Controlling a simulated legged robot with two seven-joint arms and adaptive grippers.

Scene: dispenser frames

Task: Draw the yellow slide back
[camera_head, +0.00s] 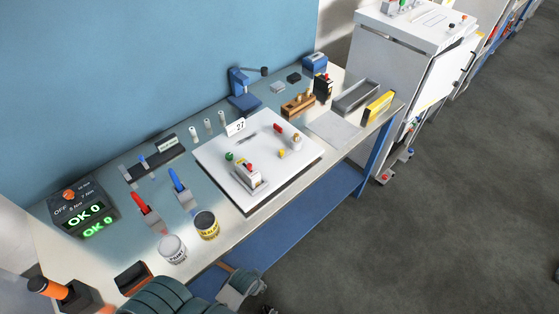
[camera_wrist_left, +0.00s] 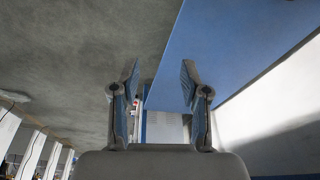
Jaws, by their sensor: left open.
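A white board (camera_head: 210,152) lies on the workbench with small fixtures on it. A small yellow piece (camera_head: 282,153) stands on its right part, and a grey block (camera_head: 247,181) with red and yellow bits sits near its front edge. I cannot tell which yellow part is the slide. My left gripper (camera_head: 247,284) is beyond the bench's front edge, below and apart from the board. In the left wrist view, its fingers (camera_wrist_left: 159,82) are spread with nothing between them. My right gripper is not in view.
Cans, a white one (camera_head: 172,249) and a yellow-labelled one (camera_head: 206,226), stand left of the board near the front edge. Red-handled (camera_head: 139,203) and blue-handled (camera_head: 178,183) tools are behind them. A blue lower shelf (camera_head: 300,215) runs under the bench; the floor in front is clear.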

